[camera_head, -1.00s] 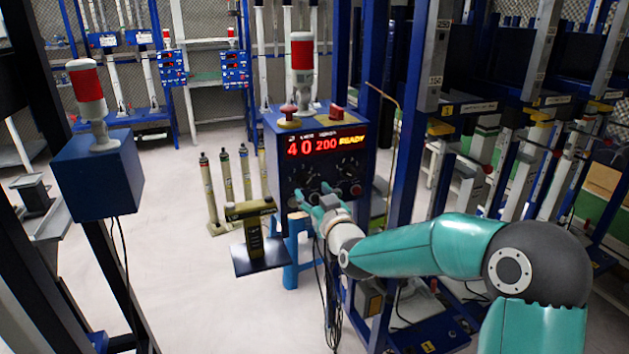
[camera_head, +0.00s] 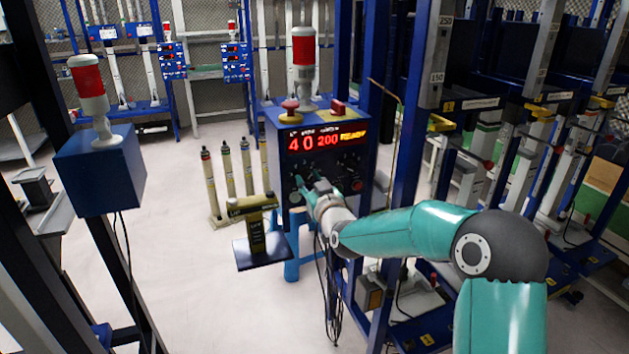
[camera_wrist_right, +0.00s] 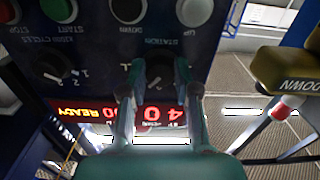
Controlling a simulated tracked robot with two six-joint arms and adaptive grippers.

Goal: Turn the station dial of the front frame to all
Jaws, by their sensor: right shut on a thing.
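The front frame's blue control box (camera_head: 282,160) stands at the centre of the head view, with a lit display (camera_head: 327,141) reading 40, 200 and READY. My right gripper (camera_head: 309,181) is at the left part of its dark panel. In the upside-down right wrist view, the teal fingers of my right gripper (camera_wrist_right: 159,75) are on either side of the black station dial (camera_wrist_right: 158,77), shut on it. The word STATION shows beside the dial. The dial's pointer and its setting are hard to make out between the fingers. My left gripper is out of view.
A cycles dial (camera_wrist_right: 52,70) and green start button (camera_wrist_right: 60,10) sit close by on the panel. Another blue box (camera_head: 95,172) with a red lamp stands left. Pale floor lies between.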

